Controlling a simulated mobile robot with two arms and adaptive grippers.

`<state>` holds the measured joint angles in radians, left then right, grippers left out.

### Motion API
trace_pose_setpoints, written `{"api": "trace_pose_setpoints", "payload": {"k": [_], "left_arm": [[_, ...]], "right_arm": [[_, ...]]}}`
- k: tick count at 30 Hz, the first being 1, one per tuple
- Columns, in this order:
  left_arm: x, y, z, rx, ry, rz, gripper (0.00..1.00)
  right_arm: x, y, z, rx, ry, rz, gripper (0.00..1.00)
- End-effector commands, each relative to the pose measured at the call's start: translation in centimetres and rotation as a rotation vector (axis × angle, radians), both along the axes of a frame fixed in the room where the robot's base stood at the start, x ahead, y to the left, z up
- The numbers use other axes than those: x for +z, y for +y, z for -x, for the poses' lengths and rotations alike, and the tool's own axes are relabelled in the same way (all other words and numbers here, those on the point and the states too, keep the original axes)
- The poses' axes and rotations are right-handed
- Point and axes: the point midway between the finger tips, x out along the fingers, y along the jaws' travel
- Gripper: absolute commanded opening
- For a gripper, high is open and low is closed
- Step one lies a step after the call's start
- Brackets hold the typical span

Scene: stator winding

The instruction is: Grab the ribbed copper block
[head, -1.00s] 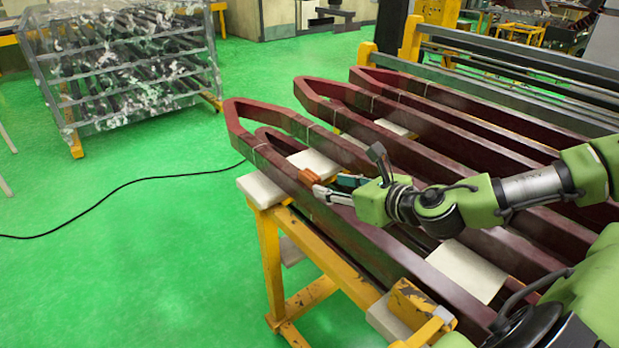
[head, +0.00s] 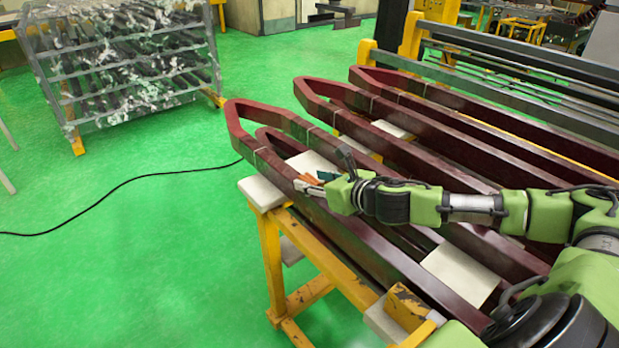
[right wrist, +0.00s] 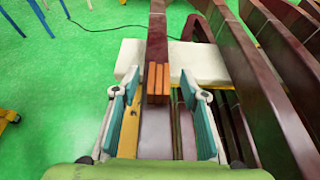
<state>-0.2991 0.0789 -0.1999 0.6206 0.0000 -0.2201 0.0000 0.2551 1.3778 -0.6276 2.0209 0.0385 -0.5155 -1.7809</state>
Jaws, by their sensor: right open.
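The ribbed copper block (right wrist: 158,83) is a small orange-brown piece with lengthwise grooves. It sits on top of a dark red coil bar (right wrist: 157,38) in the right wrist view. My right gripper (right wrist: 160,102) is open, its two teal-padded fingers spread to the left and right of the bar. The block lies between the fingertips, with a gap on each side. In the head view the block (head: 307,179) is partly hidden by my right gripper (head: 318,185), which is right at it. My left gripper is not in view.
Several long dark red coils (head: 440,150) lie side by side on a yellow stand (head: 272,255) with pale pads (head: 260,192). The neighbouring coil bars run close on the right. Green floor at the left is open, with a black cable (head: 120,186) and a wrapped rack (head: 125,75).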

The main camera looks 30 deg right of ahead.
Motion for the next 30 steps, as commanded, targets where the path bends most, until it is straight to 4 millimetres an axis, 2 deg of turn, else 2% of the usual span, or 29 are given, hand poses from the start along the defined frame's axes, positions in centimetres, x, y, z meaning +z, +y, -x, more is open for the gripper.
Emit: {"api": "trace_pose_setpoints", "payload": {"k": [4,12,13,17,18,30], "left_arm": [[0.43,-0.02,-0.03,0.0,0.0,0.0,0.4],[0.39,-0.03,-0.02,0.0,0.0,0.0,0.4],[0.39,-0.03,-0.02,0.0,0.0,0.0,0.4],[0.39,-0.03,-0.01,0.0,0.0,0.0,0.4],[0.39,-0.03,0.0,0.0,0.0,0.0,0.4],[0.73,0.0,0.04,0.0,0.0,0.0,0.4]], "right_arm": [[-0.37,0.13,-1.03,0.0,0.0,-0.002,0.4],[-0.61,0.15,-1.17,0.001,0.001,0.001,0.4],[-0.6,0.15,-1.16,0.001,0.001,0.001,0.38],[-0.6,0.13,-1.15,0.001,0.001,0.001,0.04],[-0.6,0.13,-1.15,0.001,0.001,0.001,0.0],[-0.18,0.13,-1.2,0.001,-0.001,0.0,0.0]]}}
